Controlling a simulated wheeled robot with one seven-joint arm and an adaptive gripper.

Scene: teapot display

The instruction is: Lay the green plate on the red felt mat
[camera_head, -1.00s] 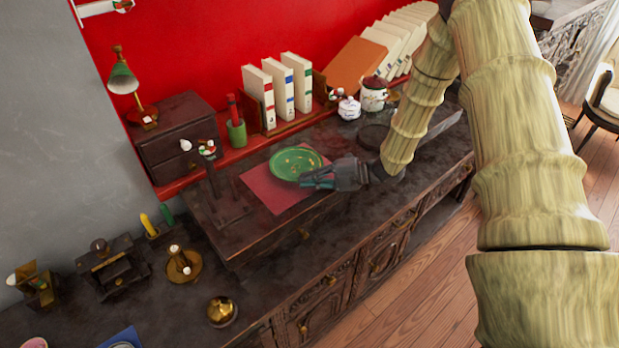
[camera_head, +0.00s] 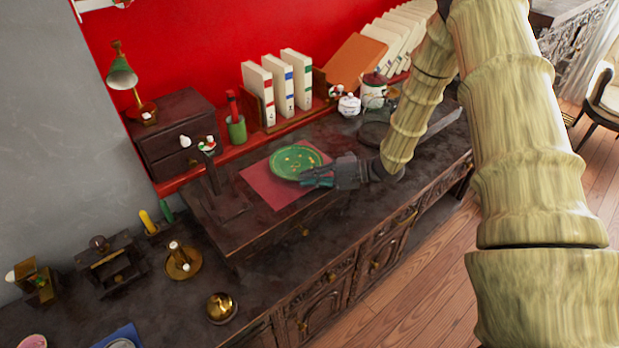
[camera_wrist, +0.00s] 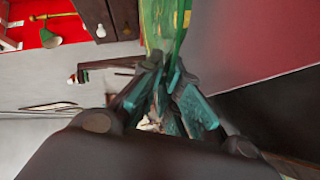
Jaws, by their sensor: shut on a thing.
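The green plate (camera_head: 297,163) with gold markings is over the back right part of the red felt mat (camera_head: 265,185). The mat lies on a raised dark wooden stand on the sideboard. My gripper (camera_head: 308,177) is shut on the plate's near right rim. In the wrist view the plate (camera_wrist: 162,22) shows nearly edge-on beyond my fingers (camera_wrist: 172,80). I cannot tell whether the plate touches the mat at any point.
A dark post (camera_head: 211,172) stands at the stand's left end. Behind are a green cup (camera_head: 236,130), upright books (camera_head: 282,88) and a white lidded pot (camera_head: 349,106). A brass candle holder (camera_head: 183,262) and a brass dome (camera_head: 221,308) stand at the front left.

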